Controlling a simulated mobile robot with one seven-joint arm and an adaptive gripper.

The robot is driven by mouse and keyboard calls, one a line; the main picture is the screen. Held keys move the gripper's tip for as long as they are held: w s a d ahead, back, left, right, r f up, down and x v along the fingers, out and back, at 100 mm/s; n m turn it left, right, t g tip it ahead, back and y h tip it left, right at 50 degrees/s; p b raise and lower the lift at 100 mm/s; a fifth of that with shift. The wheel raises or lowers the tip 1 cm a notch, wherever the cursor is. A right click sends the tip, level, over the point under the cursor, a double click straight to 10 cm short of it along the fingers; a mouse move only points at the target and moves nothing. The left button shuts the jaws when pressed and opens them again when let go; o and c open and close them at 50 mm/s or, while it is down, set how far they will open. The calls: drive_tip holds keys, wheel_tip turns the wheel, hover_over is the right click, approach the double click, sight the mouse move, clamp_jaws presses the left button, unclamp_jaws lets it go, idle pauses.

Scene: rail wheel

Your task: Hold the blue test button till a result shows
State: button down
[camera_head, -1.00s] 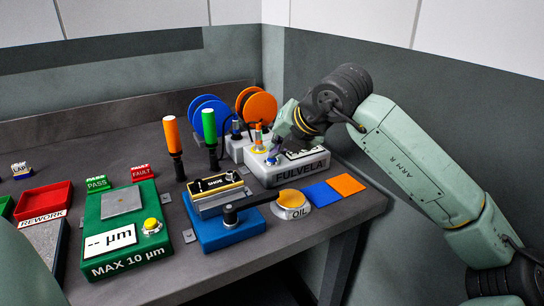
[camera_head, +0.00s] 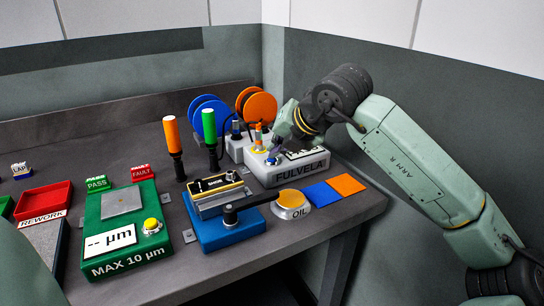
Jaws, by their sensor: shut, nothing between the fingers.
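The light grey FULVELA tester (camera_head: 300,172) stands at the back right of the bench. Its blue button (camera_head: 272,161) shows at the left of its top. My gripper (camera_head: 276,149) is shut and empty, pointing down just above or at the blue button; I cannot tell whether it touches. A white display (camera_head: 308,152) with dark marks on the tester is partly hidden by my gripper and too small to read.
A blue fixture with a black lever (camera_head: 230,214) and an OIL pot (camera_head: 292,205) stand in front. Green and orange-handled tools (camera_head: 209,125) stand to the left. A green gauge (camera_head: 122,230) with a yellow button reads "-- µm". Orange and blue discs (camera_head: 262,107) stand behind.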

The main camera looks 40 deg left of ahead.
sight(276, 158)
drive_tip(key=shift+r+p, duration=0.4)
drive_tip(key=shift+r, duration=0.45)
wheel_tip(276, 158, up, 5)
drive_tip(key=p, duration=0.2)
drive_tip(key=shift+p, duration=0.3)
idle(0.4)
